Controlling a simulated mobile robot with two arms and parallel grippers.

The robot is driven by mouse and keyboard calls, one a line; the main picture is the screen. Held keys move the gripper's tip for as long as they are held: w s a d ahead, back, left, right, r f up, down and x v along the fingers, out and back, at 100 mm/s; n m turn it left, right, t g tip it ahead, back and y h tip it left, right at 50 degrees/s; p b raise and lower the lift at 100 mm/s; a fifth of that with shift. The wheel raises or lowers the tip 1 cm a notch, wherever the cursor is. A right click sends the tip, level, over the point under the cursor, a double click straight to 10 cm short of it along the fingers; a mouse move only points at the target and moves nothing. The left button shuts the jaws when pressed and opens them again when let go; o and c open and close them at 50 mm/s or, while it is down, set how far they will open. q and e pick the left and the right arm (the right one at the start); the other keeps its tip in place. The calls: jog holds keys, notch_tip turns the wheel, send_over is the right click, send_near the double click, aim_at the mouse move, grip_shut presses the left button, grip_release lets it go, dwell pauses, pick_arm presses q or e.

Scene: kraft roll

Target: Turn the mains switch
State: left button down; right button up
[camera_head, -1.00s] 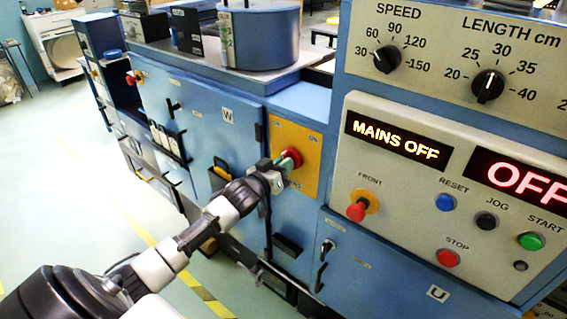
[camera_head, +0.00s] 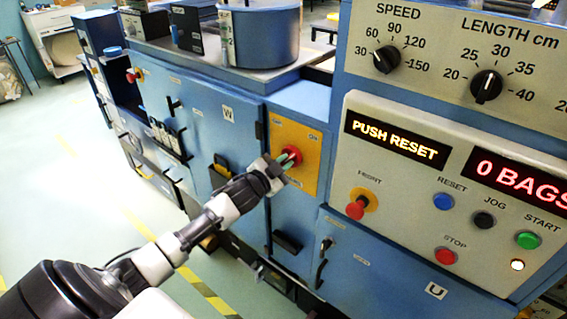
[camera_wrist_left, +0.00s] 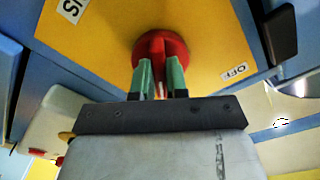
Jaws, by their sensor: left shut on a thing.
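The mains switch (camera_head: 292,155) is a red rotary knob on a yellow plate (camera_head: 310,178) on the blue machine front. It also shows in the left wrist view (camera_wrist_left: 158,42), with an "OFF" label on the plate to its right. My left gripper (camera_head: 284,163) is at the knob, its green fingertips (camera_wrist_left: 158,80) on both sides of the knob's red grip bar, shut on it. The left display (camera_head: 398,140) reads "PUSH RESET" and the right display (camera_head: 520,183) reads "0 BAGS". My right gripper is not in view.
The control panel right of the switch carries a red FRONT knob (camera_head: 356,207), a blue RESET button (camera_head: 443,201), a black JOG button (camera_head: 484,220), a green START button (camera_head: 528,240) and a red STOP button (camera_head: 445,256). Open floor (camera_head: 60,170) lies to the left.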

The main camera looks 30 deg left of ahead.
pick_arm(q)
jog(key=shift+m, duration=0.8)
jog(key=c, duration=1.1)
grip_release()
jog(key=shift+c, duration=0.2)
jog(key=shift+s+f, duration=0.1)
jog(key=shift+s, duration=0.15)
jog(key=s+b, duration=0.2)
jog(key=s, duration=0.8)
jog(key=shift+s+a, duration=0.15)
jog(key=shift+a, duration=0.25)
